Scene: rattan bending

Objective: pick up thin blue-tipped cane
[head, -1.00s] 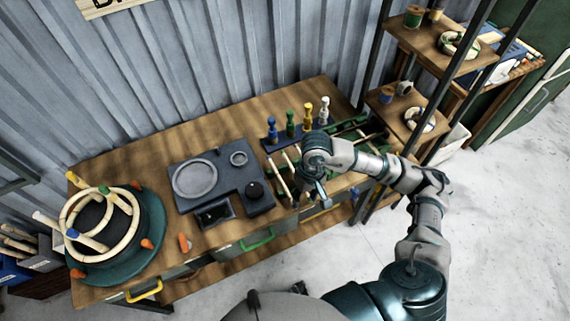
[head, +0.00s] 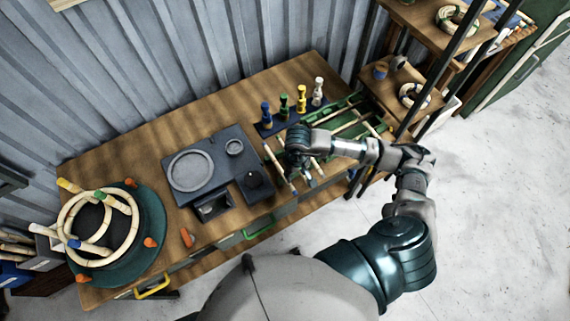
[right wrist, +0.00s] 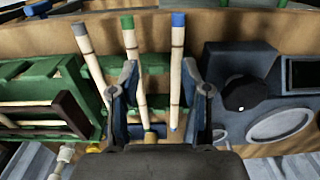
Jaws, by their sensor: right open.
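The thin blue-tipped cane (right wrist: 176,70) stands out in the right wrist view, pale with a dark band below its blue end. It shows in the head view (head: 275,160) just left of my right gripper (head: 298,165). In the right wrist view my right gripper (right wrist: 160,75) is open, its two fingers pointing at the canes. The blue-tipped cane lies between the fingers, nearer the right one. A green-tipped cane (right wrist: 133,50) lies by the left finger, which overlaps it in the picture. Contact cannot be told. My left gripper is not in view.
A grey-tipped cane (right wrist: 91,62) lies farther left, beside a green rack (right wrist: 40,75). A dark jig block (head: 215,155) stands left of the canes. Coloured pegs (head: 283,107) stand behind. A round former with cane rings (head: 150,225) is at the bench's left end.

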